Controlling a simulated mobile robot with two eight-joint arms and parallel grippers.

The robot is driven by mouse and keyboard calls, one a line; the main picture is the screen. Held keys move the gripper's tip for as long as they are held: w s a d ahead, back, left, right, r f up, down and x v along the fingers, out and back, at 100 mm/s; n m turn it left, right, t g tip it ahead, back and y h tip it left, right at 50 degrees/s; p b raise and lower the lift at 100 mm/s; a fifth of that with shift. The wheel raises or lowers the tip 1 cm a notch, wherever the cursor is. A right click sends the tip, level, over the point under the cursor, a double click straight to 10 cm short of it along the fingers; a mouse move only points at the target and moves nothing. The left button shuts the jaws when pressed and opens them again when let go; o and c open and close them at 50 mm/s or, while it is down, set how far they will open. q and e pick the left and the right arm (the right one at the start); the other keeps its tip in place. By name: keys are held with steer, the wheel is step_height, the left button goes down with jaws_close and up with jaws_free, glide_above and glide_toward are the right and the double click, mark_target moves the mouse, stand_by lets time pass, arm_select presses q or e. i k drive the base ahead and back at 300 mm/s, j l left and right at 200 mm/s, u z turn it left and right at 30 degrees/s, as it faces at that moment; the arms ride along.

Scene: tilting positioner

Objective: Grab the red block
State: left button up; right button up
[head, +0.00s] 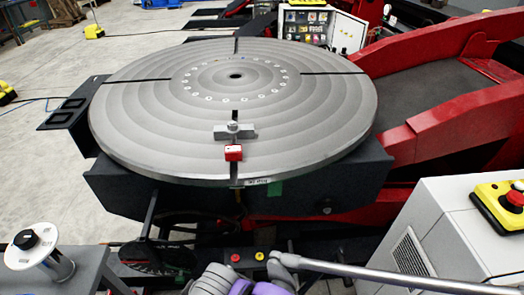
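The red block (233,153) is small and sits on the large round grey turntable (150,120), close to its front edge. It has a small pale mark on its front face. It is right in front of a grey clamp-like bar (234,131) and over a dark radial slot. Neither of my grippers can be made out in the head view. A grey and purple part at the bottom edge may belong to one of my arms, but no fingers show there. Nothing touches the red block from the front.
Red arms (450,120) of the positioner rise on the right. A white cabinet (450,235) with a red and yellow emergency button (513,197) stands front right. A grey bar (390,272) crosses the lower right. A small table with a white post (30,247) is front left.

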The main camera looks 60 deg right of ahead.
mark_target(231, 152)
steer(key=l+z, duration=0.1)
steer(key=z, duration=0.4)
steer(key=i+z, duration=0.1)
steer(key=z, duration=0.85)
steer(key=i+z, duration=0.15)
steer(key=z, duration=0.35)
